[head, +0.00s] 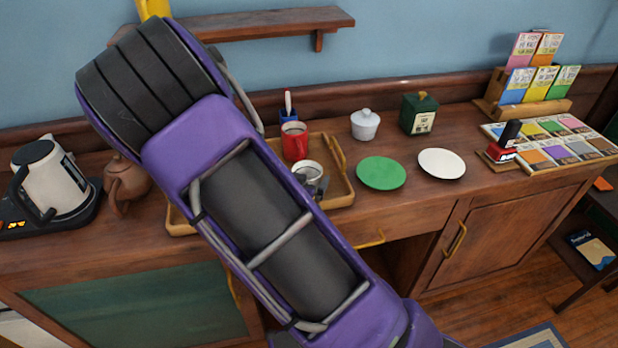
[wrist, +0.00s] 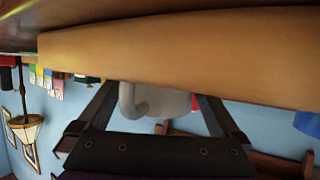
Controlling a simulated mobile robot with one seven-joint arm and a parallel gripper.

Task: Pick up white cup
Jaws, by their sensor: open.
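The white cup (head: 306,167) sits in the wooden tray (head: 343,198), just right of my arm in the head view. In the wrist view, which looks upside down, the cup (wrist: 165,101) shows pale grey with its handle toward the left. The tray's wall (wrist: 180,48) hides part of it. My gripper (wrist: 158,97) is open, with one finger on each side of the cup. I cannot tell whether the fingers touch it. In the head view, only a small grey part of my gripper shows beside the cup; my purple arm hides the rest.
A red mug (head: 294,143) stands in the tray behind the cup. A lidded white bowl (head: 365,125), green tin (head: 419,114), green plate (head: 381,173) and white plate (head: 441,164) are to the right. A brown teapot (head: 126,181) and kettle (head: 47,180) are left. A shelf (head: 265,25) hangs above.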

